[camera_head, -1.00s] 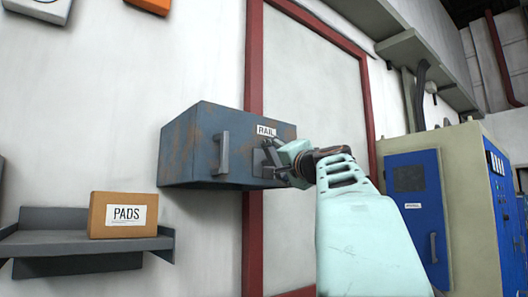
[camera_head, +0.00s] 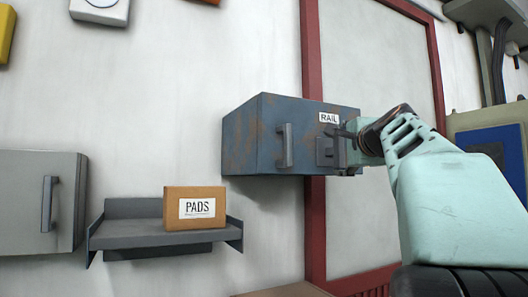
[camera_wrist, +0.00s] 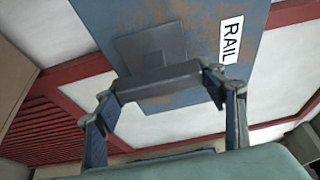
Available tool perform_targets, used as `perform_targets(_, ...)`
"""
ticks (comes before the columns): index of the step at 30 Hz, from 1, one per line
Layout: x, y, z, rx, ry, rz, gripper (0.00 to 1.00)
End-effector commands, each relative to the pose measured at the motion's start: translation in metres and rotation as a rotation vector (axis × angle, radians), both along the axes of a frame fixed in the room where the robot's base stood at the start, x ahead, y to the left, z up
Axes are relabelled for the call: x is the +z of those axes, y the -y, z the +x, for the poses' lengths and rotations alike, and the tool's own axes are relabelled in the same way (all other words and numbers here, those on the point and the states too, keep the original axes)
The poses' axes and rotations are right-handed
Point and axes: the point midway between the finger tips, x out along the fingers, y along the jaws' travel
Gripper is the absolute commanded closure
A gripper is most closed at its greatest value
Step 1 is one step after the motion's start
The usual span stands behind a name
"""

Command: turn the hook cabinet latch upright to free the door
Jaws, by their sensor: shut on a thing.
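The blue-grey rusty cabinet (camera_head: 262,135) is mounted on the wall with its door closed and a RAIL label (camera_head: 329,118) at the upper right. The latch (camera_head: 325,152) is a dark grey plate with a bar, right of the door handle (camera_head: 284,146). My gripper (camera_head: 350,145) comes from the right and covers part of the latch in the head view. In the wrist view my gripper (camera_wrist: 165,88) is shut on the grey latch bar (camera_wrist: 160,86), one finger at each end. The bar runs roughly along the cabinet's vertical, slightly tilted; its exact angle is hard to tell.
A grey cabinet (camera_head: 38,205) hangs at far left. A red frame (camera_head: 314,215) runs behind the cabinet. A blue panel (camera_head: 493,145) stands at right behind my arm.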

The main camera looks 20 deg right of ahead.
Motion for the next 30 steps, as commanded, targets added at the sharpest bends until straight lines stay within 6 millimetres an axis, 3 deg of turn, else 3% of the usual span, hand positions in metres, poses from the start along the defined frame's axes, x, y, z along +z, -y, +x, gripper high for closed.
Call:
perform_targets(12,-0.0001,-0.0003,0.0002,0.001,0.002,0.011,0.60)
perform_targets(13,-0.0001,-0.0003,0.0002,0.001,0.002,0.011,0.35)
perform_targets(18,-0.0001,-0.0003,0.0002,0.001,0.000,0.009,0.17)
perform_targets(30,0.0045,-0.0003,0.0004,0.002,0.000,0.007,0.17)
